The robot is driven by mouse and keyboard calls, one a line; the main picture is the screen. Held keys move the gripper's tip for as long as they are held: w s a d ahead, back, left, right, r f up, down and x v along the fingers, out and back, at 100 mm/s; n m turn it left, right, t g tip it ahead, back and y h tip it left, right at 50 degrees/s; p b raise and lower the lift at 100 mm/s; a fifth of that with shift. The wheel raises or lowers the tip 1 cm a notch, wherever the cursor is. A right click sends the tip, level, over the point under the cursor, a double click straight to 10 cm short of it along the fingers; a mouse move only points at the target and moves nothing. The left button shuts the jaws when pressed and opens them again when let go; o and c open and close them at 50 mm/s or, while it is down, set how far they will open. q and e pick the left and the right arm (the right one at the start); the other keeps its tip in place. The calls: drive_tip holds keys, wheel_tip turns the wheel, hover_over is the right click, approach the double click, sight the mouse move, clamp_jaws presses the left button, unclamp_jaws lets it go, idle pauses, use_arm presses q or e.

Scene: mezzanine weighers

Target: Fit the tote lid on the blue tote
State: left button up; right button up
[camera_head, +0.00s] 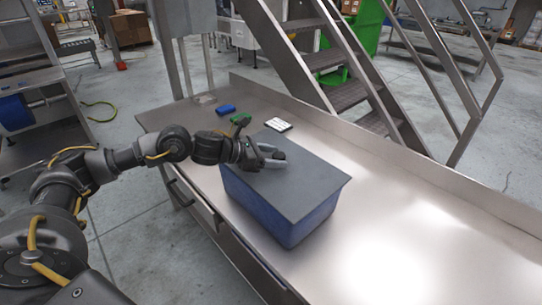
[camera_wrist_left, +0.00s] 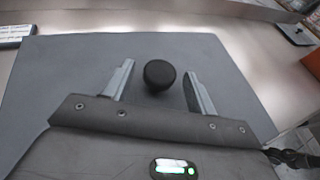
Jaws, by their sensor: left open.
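The blue tote (camera_head: 280,211) stands on the metal bench. The flat grey tote lid (camera_head: 309,176) lies over its top and covers the opening; I cannot tell whether it is pressed fully down. The lid also fills much of the left wrist view (camera_wrist_left: 66,66), with a round black knob (camera_wrist_left: 159,75) on it. My left gripper (camera_head: 273,156) is just above the lid. In the left wrist view its fingers (camera_wrist_left: 158,88) are apart on either side of the knob, with gaps to it. My right gripper is not in view.
A blue object (camera_head: 225,109), a green object (camera_head: 241,118) and a white-topped item (camera_head: 278,124) lie on the bench beyond the tote. The bench (camera_head: 400,215) is clear to the right. A raised metal edge runs along its back, with stairs (camera_head: 345,93) behind.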

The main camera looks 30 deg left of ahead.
use_arm(q)
drive_tip(key=shift+r, duration=0.25)
drive_tip(key=b+v, duration=0.2)
drive_tip(key=v, duration=0.6)
drive_tip(key=shift+a+f, duration=0.1)
drive_tip(key=shift+f, duration=0.1)
drive_tip(key=b+v, duration=0.1)
drive_tip(key=v, duration=0.2)
drive_tip(key=shift+s+r, duration=0.1)
drive_tip(key=shift+r, duration=0.05)
drive_tip(key=shift+s+a+r, duration=0.15)
drive_tip(key=shift+s+r, duration=0.1)
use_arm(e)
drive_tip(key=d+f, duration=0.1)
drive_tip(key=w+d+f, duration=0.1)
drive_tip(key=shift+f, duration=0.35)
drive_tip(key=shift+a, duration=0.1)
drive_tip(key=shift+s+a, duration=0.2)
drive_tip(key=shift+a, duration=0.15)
